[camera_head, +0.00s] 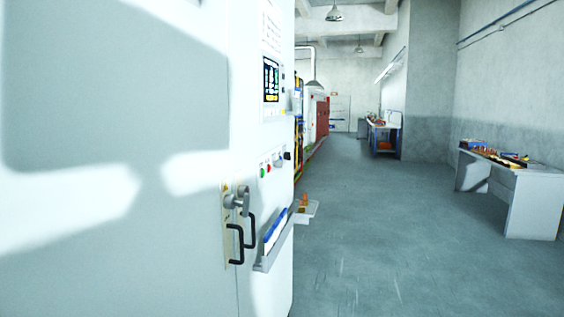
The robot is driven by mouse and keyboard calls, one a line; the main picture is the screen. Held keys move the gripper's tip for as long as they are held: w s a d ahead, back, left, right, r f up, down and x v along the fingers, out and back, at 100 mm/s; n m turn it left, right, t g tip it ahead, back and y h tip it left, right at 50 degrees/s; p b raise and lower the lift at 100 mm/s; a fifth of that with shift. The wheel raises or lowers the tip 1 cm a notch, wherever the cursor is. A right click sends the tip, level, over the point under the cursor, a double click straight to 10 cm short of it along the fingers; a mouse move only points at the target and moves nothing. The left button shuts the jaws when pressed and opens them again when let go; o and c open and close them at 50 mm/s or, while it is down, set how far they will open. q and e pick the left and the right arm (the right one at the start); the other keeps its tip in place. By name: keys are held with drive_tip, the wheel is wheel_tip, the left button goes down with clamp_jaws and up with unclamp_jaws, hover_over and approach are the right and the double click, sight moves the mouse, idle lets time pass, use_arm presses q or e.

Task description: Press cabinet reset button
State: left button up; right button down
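A tall white cabinet (120,230) fills the left half of the head view, close to me. On its panel, seen at a steep angle, is a row of small controls: a green button (262,172), a red button (268,168), and a dark knob (287,156) near the edge. Which of them is the reset button I cannot tell. A dark display screen (271,79) sits above them. Neither of my grippers shows in this view.
Black door handles (237,245) and a grey latch (240,198) stick out from the cabinet. A shelf (272,258) with papers juts out below the buttons. A white table (530,190) with tools stands at right. The grey floor (390,240) between is clear.

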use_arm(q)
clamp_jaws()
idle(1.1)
